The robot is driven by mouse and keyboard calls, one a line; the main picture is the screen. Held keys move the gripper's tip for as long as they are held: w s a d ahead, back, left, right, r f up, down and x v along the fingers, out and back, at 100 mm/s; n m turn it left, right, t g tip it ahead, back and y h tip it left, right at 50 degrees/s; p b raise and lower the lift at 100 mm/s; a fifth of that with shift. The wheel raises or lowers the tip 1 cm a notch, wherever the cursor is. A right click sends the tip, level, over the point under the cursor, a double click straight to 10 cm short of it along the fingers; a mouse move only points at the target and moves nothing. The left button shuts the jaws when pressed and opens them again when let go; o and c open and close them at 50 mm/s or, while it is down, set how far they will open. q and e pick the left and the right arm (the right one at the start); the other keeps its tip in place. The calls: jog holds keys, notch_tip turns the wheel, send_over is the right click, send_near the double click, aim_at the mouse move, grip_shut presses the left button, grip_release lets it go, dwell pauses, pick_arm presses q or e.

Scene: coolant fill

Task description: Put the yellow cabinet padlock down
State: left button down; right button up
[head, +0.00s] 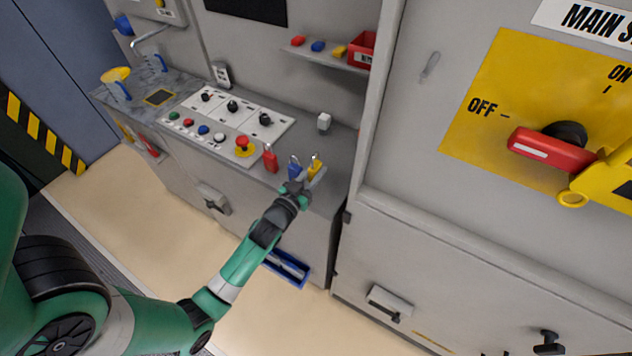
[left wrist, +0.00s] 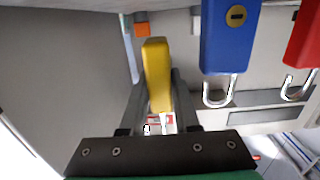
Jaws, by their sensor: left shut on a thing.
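The yellow padlock (head: 315,167) is at the front edge of the grey counter (head: 337,146), at the right end of a row of padlocks. My left gripper (head: 304,184) is shut on it. In the left wrist view the yellow padlock (left wrist: 156,75) sits between my left fingers (left wrist: 157,112), with its shackle end toward the gripper. I cannot tell whether it touches the counter. A blue padlock (head: 294,170) is close beside it, and a red padlock (head: 270,158) is farther left. My right gripper is out of view.
A panel of knobs and buttons (head: 232,122) lies left of the padlocks. A small white block (head: 323,121) stands behind them. A shelf (head: 325,57) holds small coloured items and a red bin (head: 362,49). A tall grey cabinet (head: 400,150) rises close on the right.

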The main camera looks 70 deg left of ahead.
pick_arm(q)
jog(key=shift+w+a+f+b, duration=0.1)
jog(key=shift+w+f+b, duration=0.1)
jog(key=shift+f+b, duration=1.3)
jog(key=shift+f, duration=0.25)
jog(key=shift+f, duration=0.2)
jog(key=c, duration=0.6)
grip_release()
jog(key=shift+c, duration=0.2)
